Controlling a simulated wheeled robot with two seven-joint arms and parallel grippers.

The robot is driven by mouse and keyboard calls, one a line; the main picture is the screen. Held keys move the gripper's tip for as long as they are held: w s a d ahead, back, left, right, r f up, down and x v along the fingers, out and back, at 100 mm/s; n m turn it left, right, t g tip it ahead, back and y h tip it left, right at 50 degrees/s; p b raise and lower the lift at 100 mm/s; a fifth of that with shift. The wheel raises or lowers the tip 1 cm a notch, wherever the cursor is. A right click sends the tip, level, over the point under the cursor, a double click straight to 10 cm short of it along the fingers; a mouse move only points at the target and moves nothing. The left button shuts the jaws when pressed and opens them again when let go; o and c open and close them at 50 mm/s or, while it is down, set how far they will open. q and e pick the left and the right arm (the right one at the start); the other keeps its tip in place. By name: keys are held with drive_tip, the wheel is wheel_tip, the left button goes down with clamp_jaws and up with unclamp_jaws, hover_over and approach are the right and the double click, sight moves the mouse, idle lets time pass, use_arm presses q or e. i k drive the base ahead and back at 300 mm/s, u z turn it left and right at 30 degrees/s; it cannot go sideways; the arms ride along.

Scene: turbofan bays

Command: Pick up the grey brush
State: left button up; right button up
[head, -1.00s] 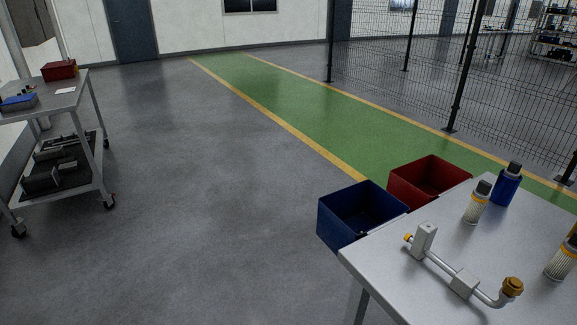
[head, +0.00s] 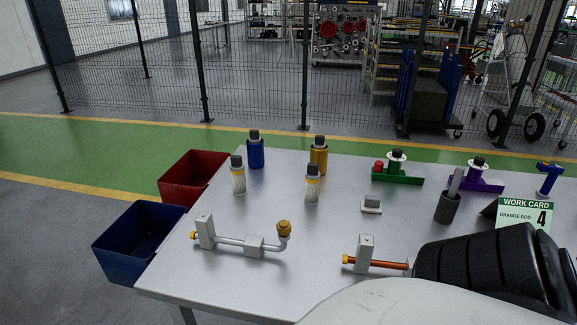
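I cannot make out a grey brush for certain. I cannot tell whether either is the brush. Neither of my grippers is in view. A pale and black ribbed part of my own body covers the lower right of the table and may hide things there.
A work card (head: 523,217) reads "ORANGE ROD 4". Blue (head: 135,240) and red (head: 190,180) bins adjoin the table's left side. Several bottles, a grey pipe assembly (head: 235,243), an orange rod fixture (head: 375,263), and green (head: 397,175) and purple (head: 474,181) fixtures stand on it. Mesh fencing stands behind.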

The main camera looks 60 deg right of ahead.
sight(456, 180)
drive_tip(key=z, duration=3.45)
